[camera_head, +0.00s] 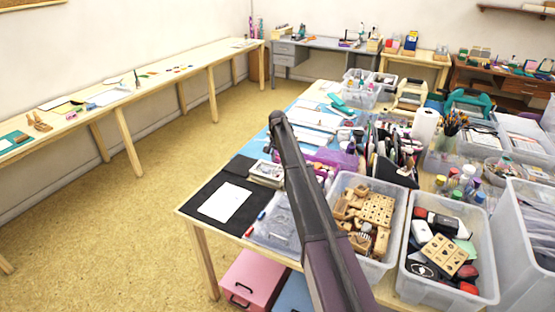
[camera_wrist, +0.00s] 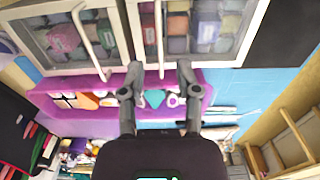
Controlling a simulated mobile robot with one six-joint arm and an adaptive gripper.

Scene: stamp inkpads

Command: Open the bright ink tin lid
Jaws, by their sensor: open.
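Two pale-framed tins with clear lids lie side by side at the top of the wrist view: a left tin (camera_wrist: 28,42) and a right tin (camera_wrist: 222,60). Coloured ink pads show through both lids, and I cannot tell for sure which is the bright ink tin. Both lids look shut. A white bar handle (camera_wrist: 88,38) is on the left lid and another white handle (camera_wrist: 159,35) on the right lid. My gripper (camera_wrist: 159,68) is open and empty, its fingertips either side of the right handle's line in the picture; touching is unclear. The tins also show in the head view (camera_head: 266,173).
A purple tray (camera_wrist: 210,88) with small items lies beside the tins. A black mat with a white sheet (camera_head: 224,202) is at the table's near corner. Bins of wooden stamps (camera_head: 345,184) and mixed stamps (camera_head: 408,280) crowd the right side.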

